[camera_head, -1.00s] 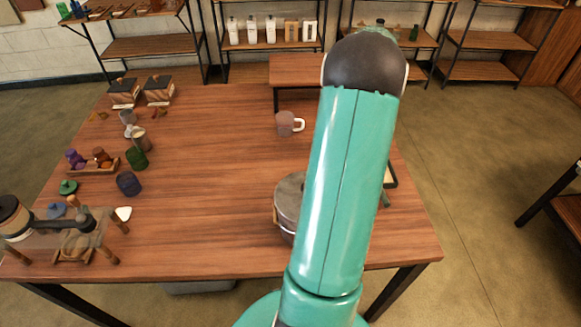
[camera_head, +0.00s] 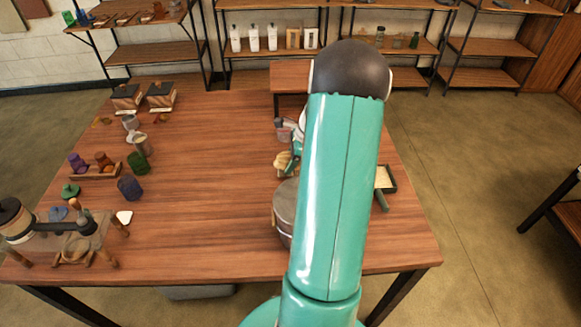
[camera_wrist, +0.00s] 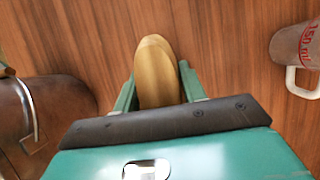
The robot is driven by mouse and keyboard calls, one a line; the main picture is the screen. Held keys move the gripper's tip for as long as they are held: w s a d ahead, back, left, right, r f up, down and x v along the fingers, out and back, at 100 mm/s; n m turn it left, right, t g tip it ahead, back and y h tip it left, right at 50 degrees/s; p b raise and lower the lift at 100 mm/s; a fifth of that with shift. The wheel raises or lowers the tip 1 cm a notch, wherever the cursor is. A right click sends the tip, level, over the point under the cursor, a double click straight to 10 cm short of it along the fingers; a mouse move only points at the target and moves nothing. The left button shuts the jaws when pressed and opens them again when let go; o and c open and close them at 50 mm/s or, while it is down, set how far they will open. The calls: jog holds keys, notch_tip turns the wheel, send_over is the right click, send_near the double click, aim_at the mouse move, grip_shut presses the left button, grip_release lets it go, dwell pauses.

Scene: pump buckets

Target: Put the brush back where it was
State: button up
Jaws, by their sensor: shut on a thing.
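My gripper (camera_wrist: 158,92) is shut on the brush (camera_wrist: 157,70); its rounded tan wooden end shows between the two teal fingers in the wrist view. In the head view, the brush (camera_head: 284,163) is a small tan shape beside my gripper (camera_head: 294,160), over the right half of the table and between the mug and the pot. My arm hides part of this area. From the head view I cannot tell whether the brush touches the table.
A measuring mug (camera_head: 284,130) is just behind; it also shows in the wrist view (camera_wrist: 296,46). A lidded pot (camera_head: 285,212) is in front, partly behind my arm. A dark-edged tray (camera_head: 388,178) lies at the right edge. The table's middle (camera_head: 210,170) is clear.

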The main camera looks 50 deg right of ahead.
jog(key=shift+f, duration=1.4)
jog(key=shift+f, duration=0.15)
jog(key=o, duration=1.1)
jog(key=v, duration=1.2)
